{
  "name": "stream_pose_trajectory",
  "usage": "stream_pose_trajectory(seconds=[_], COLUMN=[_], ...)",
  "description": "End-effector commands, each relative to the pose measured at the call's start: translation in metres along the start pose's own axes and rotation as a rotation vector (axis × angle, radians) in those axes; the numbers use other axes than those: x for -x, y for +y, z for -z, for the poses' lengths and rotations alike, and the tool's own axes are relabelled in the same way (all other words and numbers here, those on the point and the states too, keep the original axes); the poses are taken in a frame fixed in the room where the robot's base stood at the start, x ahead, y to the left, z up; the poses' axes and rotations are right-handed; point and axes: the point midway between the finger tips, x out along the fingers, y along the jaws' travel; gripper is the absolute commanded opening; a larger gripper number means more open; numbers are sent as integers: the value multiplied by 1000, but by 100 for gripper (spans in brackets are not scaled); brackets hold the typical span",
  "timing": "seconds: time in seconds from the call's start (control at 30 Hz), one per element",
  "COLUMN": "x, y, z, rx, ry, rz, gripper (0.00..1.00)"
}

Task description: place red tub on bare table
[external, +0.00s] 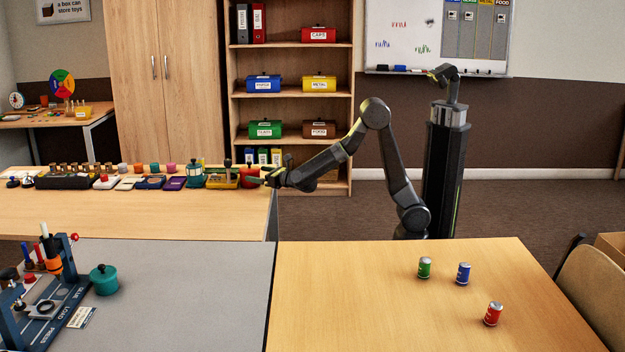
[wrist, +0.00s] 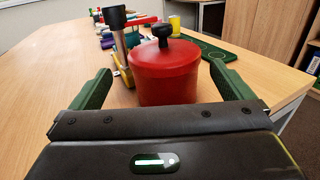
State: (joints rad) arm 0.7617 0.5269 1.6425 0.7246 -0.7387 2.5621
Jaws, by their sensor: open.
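The red tub (wrist: 167,78) is a round red pot with a lid and a black knob. In the wrist view it stands upright on the wooden table (wrist: 50,90), between the fingers of my gripper (wrist: 165,88). The fingers are apart, with a gap visible on each side of the tub. In the external view the tub (external: 250,177) is at the right end of a row of objects on the back left table, partly hidden by my gripper (external: 266,179).
A hammer-like tool (wrist: 117,35) stands close to the tub's left. A green board (wrist: 215,57) lies behind it to the right. The right front table (external: 350,290) holds green (external: 424,268), blue (external: 463,273) and red (external: 493,313) cans, with much bare room.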

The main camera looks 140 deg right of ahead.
Motion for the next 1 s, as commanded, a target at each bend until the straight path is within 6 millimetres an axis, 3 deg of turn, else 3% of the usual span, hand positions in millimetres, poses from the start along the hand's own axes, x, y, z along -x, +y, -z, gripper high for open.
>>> stream_pose_trajectory(seconds=[0.33,0.67,1.0], x=[-45,-51,-51], y=[-6,-6,-6], z=[7,6,4], rx=[0,0,0], ry=[0,-1,-3], rz=[0,0,0], gripper=[100,98,32])
